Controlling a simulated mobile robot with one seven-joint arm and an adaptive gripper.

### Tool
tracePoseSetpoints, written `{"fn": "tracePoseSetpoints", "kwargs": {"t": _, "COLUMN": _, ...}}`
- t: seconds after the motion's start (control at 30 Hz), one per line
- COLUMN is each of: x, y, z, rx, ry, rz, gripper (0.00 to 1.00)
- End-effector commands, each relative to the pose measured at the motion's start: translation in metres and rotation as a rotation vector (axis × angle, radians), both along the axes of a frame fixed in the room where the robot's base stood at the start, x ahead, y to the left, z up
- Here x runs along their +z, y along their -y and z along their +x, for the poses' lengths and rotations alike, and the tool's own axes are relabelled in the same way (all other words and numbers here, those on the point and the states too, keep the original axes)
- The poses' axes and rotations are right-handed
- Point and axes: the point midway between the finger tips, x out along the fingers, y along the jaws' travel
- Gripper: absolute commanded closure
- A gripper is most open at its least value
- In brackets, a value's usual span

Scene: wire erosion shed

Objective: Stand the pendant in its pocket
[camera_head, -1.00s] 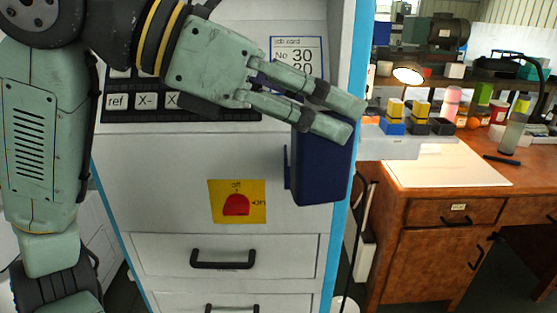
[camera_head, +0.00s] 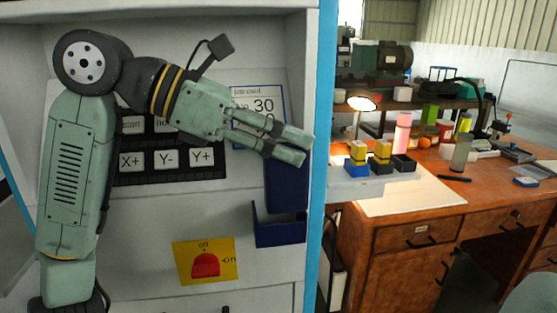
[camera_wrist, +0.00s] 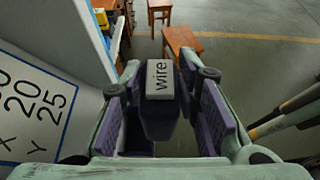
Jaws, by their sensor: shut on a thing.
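The pendant (camera_head: 287,187) is a dark blue box held upright beneath the fingers of my gripper (camera_head: 297,146). In the wrist view the pendant (camera_wrist: 161,78) shows a grey cap reading "wire", between the two purple pads of my gripper (camera_wrist: 165,108). My gripper is shut on it. The pocket (camera_head: 280,238) is a dark blue open-topped holder on the front of the white cabinet. It shows just below the pendant's lower end in the head view. The pendant covers part of the pocket's back. Whether its lower end is over the opening or in front of it I cannot tell.
A blue edge strip (camera_head: 319,130) runs close right of the pocket. A wooden desk (camera_head: 400,235) with a lamp and several small items stands beyond.

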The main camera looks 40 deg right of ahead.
Motion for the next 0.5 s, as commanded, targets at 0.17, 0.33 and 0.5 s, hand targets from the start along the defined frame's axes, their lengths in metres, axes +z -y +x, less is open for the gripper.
{"fn": "tracePoseSetpoints", "kwargs": {"t": 0.17, "x": 0.004, "y": 0.021, "z": 0.032, "rx": -0.001, "ry": -0.006, "rz": 0.0, "gripper": 1.0}}
{"fn": "tracePoseSetpoints", "kwargs": {"t": 0.33, "x": -0.025, "y": 0.018, "z": 0.03, "rx": -0.001, "ry": -0.003, "rz": -0.001, "gripper": 1.0}}
{"fn": "tracePoseSetpoints", "kwargs": {"t": 0.5, "x": -0.036, "y": 0.018, "z": 0.029, "rx": -0.001, "ry": -0.001, "rz": -0.001, "gripper": 1.0}}
